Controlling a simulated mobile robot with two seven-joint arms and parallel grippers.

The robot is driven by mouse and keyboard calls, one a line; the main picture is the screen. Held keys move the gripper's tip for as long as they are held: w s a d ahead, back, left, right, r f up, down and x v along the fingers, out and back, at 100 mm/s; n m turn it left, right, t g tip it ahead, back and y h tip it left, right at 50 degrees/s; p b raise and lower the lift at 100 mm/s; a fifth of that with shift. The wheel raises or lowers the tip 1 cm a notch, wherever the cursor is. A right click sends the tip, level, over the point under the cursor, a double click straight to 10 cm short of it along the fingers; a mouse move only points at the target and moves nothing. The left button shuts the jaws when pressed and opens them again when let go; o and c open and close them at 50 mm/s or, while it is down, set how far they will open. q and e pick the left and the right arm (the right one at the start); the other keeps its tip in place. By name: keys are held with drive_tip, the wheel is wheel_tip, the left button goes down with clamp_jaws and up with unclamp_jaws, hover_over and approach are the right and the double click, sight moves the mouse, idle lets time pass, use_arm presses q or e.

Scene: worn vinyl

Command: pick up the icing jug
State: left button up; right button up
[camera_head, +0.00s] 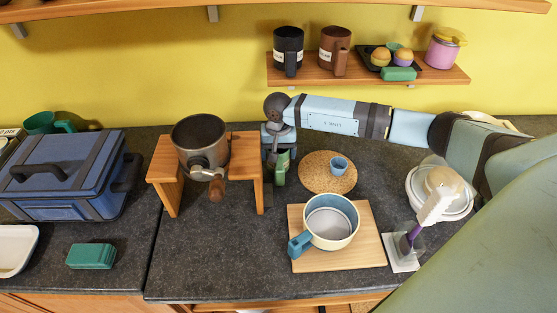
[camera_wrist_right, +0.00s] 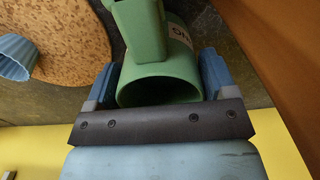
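A green jug (camera_wrist_right: 160,70) with a partly hidden white label is in the right wrist view. Its open rim faces my right gripper's palm and its handle points up in the picture. The blue fingers of my right gripper (camera_wrist_right: 158,85) lie one on each side of the jug, very close to its wall. I cannot tell whether both press on it. In the head view the green jug (camera_head: 281,167) shows under my right gripper (camera_head: 279,150), on the counter beside the wooden stand's right leg. The label is too cut off to read fully. My left gripper is not in view.
A wooden stand (camera_head: 243,158) with a metal pot (camera_head: 199,140) is close on the left. A cork mat (camera_head: 315,178) with a small blue cup (camera_head: 339,165) is on the right. A cream pot (camera_head: 332,222) is on a board (camera_head: 371,250). A shelf (camera_head: 300,74) hangs above.

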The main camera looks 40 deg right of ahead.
drive_tip(key=c, duration=1.2)
drive_tip(key=shift+r, duration=0.1)
drive_tip(key=shift+d+r+b, duration=0.1)
drive_tip(key=shift+b, duration=0.2)
wheel_tip(320, 180, up, 7)
drive_tip(key=shift+f+b, duration=0.2)
drive_tip(key=shift+b, duration=0.8)
drive_tip(key=s+d+b, duration=0.1)
drive_tip(key=s+d, duration=0.3)
drive_tip(key=s+d+b, duration=0.1)
drive_tip(key=s+d, duration=0.3)
drive_tip(key=s, duration=0.1)
drive_tip(key=s+d+b, duration=0.1)
drive_tip(key=s+d, duration=0.3)
drive_tip(key=shift+s+b, duration=0.35)
drive_tip(key=shift+s+d, duration=0.55)
drive_tip(key=shift+s, duration=0.05)
